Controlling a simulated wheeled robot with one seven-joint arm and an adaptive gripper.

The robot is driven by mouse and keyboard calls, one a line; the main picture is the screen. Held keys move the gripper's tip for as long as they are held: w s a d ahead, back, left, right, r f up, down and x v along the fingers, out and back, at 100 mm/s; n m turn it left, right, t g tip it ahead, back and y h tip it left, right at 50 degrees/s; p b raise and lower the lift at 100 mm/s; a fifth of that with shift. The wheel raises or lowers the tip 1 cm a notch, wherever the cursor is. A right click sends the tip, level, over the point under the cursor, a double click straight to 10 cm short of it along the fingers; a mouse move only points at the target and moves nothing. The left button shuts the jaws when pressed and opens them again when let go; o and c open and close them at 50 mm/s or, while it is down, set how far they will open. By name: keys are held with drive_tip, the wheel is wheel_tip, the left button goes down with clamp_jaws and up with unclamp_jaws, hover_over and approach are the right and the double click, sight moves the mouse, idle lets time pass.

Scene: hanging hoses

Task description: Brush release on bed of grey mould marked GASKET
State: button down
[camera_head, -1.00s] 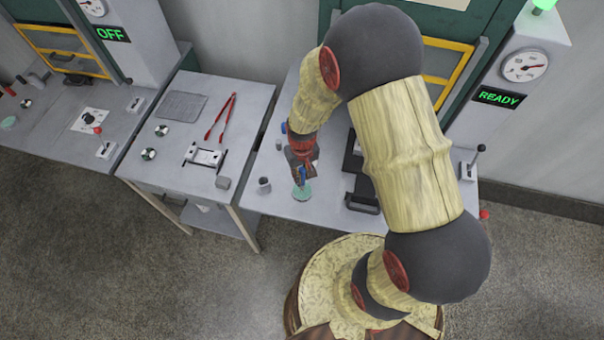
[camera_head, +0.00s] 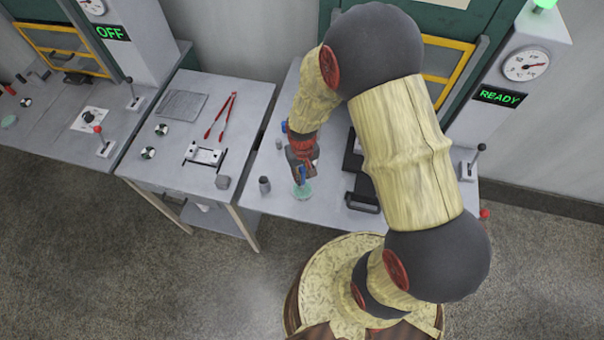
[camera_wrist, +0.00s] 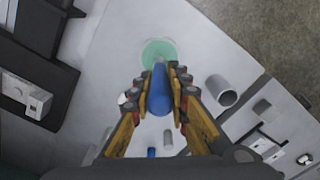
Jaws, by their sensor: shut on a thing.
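My gripper (camera_head: 301,168) is over the right-hand bench; in the wrist view (camera_wrist: 161,82) its fingers are shut on a blue brush handle (camera_wrist: 159,98). The handle (camera_head: 301,177) points down at a round green dish (camera_head: 303,193), which is just past the fingertips in the wrist view (camera_wrist: 159,52). The brush tip is hidden, so I cannot tell whether it touches the dish. A dark mould with a handle (camera_head: 362,203) lies to the right, partly hidden by my arm; it shows at the left of the wrist view (camera_wrist: 40,45). I cannot read any GASKET mark.
A grey cup (camera_head: 264,186) stands left of the dish, also in the wrist view (camera_wrist: 221,90). The middle table (camera_head: 180,90) holds red tongs (camera_head: 221,115) and a metal fixture (camera_head: 205,155). The right press (camera_head: 500,97) reads READY; the left one (camera_head: 112,33) reads OFF.

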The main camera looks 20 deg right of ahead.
sight(302, 168)
drive_tip(key=shift+s+f, duration=0.1)
drive_tip(key=shift+f, duration=0.3)
idle(1.2)
drive_tip(key=shift+r+p, duration=2.15)
drive_tip(key=shift+r, duration=1.4)
